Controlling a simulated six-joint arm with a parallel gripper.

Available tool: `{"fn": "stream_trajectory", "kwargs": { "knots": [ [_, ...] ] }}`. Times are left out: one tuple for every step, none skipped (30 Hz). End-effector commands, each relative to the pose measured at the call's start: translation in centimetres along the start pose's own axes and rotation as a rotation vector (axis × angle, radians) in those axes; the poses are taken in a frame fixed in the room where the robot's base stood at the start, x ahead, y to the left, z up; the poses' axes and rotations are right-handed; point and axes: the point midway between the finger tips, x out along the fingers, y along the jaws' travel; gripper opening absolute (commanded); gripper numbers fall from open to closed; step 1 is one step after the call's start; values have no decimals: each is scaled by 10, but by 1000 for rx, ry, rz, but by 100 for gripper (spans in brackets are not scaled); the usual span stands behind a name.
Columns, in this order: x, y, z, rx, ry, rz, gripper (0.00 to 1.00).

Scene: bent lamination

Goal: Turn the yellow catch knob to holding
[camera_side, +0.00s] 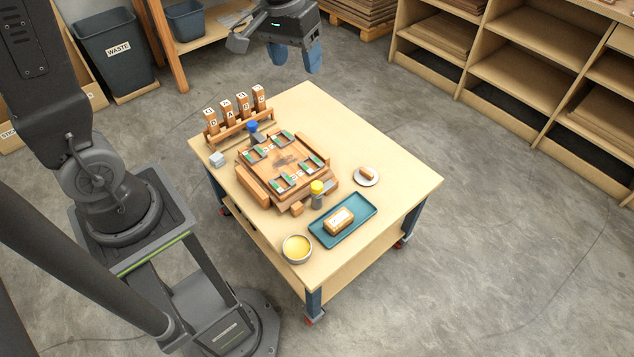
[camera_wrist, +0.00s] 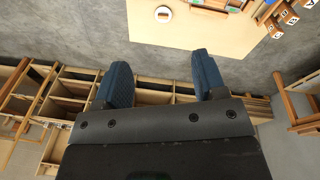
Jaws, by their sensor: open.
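The yellow catch knob (camera_side: 317,187) sits on a grey post at the front right corner of the wooden press fixture (camera_side: 283,165) in the side view. Its setting is too small to read. A blue knob (camera_side: 252,127) stands at the fixture's back left. My gripper (camera_side: 312,62) hangs high beyond the table's back edge, well away from the yellow knob. Its two blue fingers (camera_wrist: 165,85) are apart and empty in the wrist view. The yellow knob does not show in the wrist view.
Lettered wooden blocks (camera_side: 236,108) stand in a rack at the back left of the table. A teal tray (camera_side: 343,220) with a labelled block, a bowl of yellow stuff (camera_side: 297,248) and a small white dish (camera_side: 366,177) stand in front and right. The table's right back is bare.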

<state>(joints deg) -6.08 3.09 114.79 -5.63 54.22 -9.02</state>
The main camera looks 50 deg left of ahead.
Motion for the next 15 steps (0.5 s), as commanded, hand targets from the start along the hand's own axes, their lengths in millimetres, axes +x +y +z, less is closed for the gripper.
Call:
{"fn": "stream_trajectory", "kwargs": {
  "knots": [
    [18,-2,-15,-34,-41,-4,64],
    [27,-2,-22,-52,-59,-4,64],
    [40,-4,-32,-76,-84,-5,64],
    [51,-5,-39,-96,-102,-5,64],
    [61,-6,-46,-116,-121,-6,64],
    [76,-8,-54,-140,-145,-8,64],
    [88,-10,-60,-159,-163,-9,64],
    [100,-12,-65,-178,-182,-10,64],
    [116,-15,-72,-204,-206,-11,64],
    [129,-17,-76,-223,-226,-13,64],
    [142,-20,-80,-243,-244,-14,64],
    [160,-23,-84,-267,-269,-17,64],
    [173,-26,-86,-286,-288,-19,64],
    [187,-29,-89,-307,-306,-20,64],
    [205,-33,-91,-333,-330,-22,64]
  ]
}}
